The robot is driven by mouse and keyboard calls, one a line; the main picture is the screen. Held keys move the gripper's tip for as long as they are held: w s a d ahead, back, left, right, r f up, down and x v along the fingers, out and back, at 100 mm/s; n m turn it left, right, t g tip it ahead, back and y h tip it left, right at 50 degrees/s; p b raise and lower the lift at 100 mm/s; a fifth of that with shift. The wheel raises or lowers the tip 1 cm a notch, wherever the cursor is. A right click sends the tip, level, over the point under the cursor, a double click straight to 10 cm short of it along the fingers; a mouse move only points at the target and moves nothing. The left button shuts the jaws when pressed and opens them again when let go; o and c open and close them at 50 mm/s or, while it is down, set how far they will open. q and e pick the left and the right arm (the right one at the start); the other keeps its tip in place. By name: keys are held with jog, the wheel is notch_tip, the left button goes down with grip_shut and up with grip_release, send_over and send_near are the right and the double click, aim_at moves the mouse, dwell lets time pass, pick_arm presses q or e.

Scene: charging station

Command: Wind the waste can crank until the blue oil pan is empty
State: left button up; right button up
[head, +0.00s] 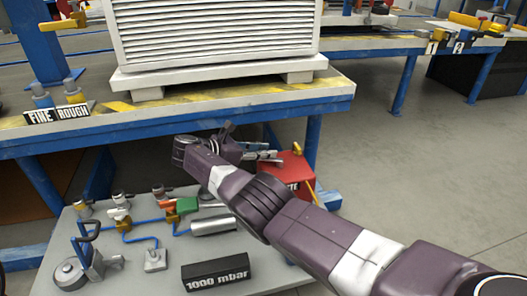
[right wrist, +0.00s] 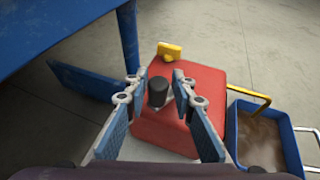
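The red waste can (right wrist: 195,85) lies ahead of my right gripper in the right wrist view, with a yellow cap or spout (right wrist: 169,50). A dark upright knob (right wrist: 158,91), apparently the crank's handle, appears between the fingers of my right gripper (right wrist: 158,84), with gaps on both sides. The gripper is open; I cannot tell how deep the knob sits. The blue oil pan (right wrist: 233,127) stands right of the can and holds brown oil (right wrist: 260,142). In the head view, my right gripper (head: 275,155) is beside the partly hidden red can (head: 292,171). My left gripper is out of view.
A workbench (head: 215,115) with blue legs overhangs close to my right gripper. The concrete floor to the right is clear.

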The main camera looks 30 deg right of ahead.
jog(key=shift+o, duration=0.9)
jog(key=shift+a, duration=0.1)
jog(key=shift+a, duration=0.2)
jog(key=v, duration=0.7)
jog(key=shift+r, duration=0.1)
